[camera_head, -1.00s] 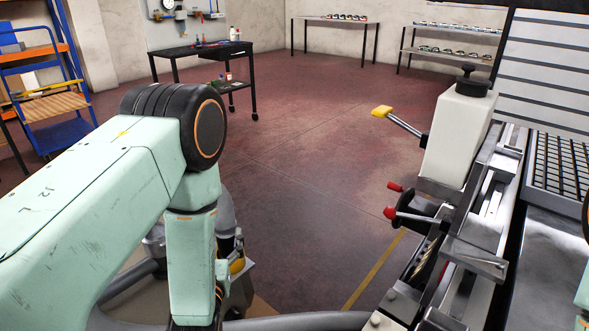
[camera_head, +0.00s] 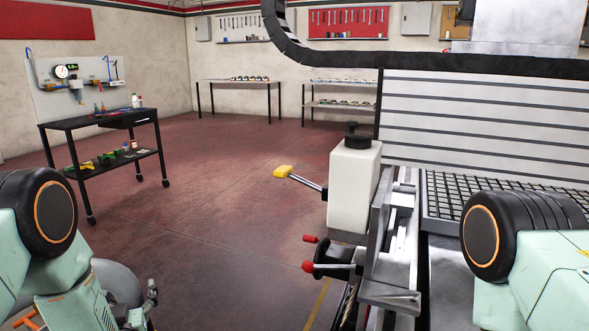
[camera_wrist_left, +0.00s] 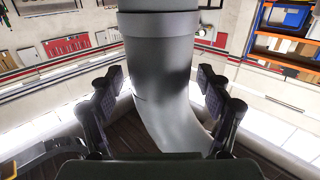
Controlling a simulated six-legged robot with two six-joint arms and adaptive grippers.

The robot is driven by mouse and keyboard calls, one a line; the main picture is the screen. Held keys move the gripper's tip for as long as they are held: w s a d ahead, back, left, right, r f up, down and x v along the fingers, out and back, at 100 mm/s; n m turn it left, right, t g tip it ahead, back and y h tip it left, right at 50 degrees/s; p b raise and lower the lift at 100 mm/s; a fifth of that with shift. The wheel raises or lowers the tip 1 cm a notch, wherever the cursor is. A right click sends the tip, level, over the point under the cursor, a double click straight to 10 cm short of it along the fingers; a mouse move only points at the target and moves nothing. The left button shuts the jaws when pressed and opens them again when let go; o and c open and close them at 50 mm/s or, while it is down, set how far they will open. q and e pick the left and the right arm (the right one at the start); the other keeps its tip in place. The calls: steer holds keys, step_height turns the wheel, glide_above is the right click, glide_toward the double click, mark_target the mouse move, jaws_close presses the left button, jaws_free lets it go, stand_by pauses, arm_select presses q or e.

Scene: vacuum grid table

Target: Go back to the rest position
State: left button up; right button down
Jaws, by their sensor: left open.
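My left arm comes in at the lower left of the head view, bent at a black round joint. My left gripper (camera_head: 145,303) is partly in view at the bottom edge, low and close to my body. In the left wrist view its two dark fingers (camera_wrist_left: 160,80) stand wide apart, with nothing held. A large grey curved tube fills the view between and beyond them; I cannot tell whether it is part of me. My right arm shows at the right edge of the head view, and its gripper is out of the picture.
The grid table (camera_head: 455,195) stands at the right, with a white block (camera_head: 352,188), a yellow-tipped lever (camera_head: 283,172) and red-knobbed handles (camera_head: 308,266) at its near-left side. A black cart (camera_head: 108,135) stands at the left. The red floor (camera_head: 220,200) between is clear.

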arm_select(q)
steer(key=shift+s+f, duration=0.1)
steer(key=shift+s+d+f, duration=0.15)
steer(key=shift+s+d, duration=0.05)
steer(key=shift+s, duration=0.15)
steer(key=f+v, duration=0.1)
steer(key=v, duration=1)
steer(key=x, duration=0.8)
steer(key=r+x, duration=0.1)
steer(key=x, duration=0.3)
steer(key=shift+w+r, duration=0.1)
steer(key=shift+r, duration=0.05)
step_height(320, 180, up, 5)
steer(key=p, duration=0.3)
steer(key=shift+r+p, duration=0.1)
steer(key=shift+p, duration=0.2)
steer(key=shift+r+p, duration=0.5)
steer(key=shift+r, duration=0.1)
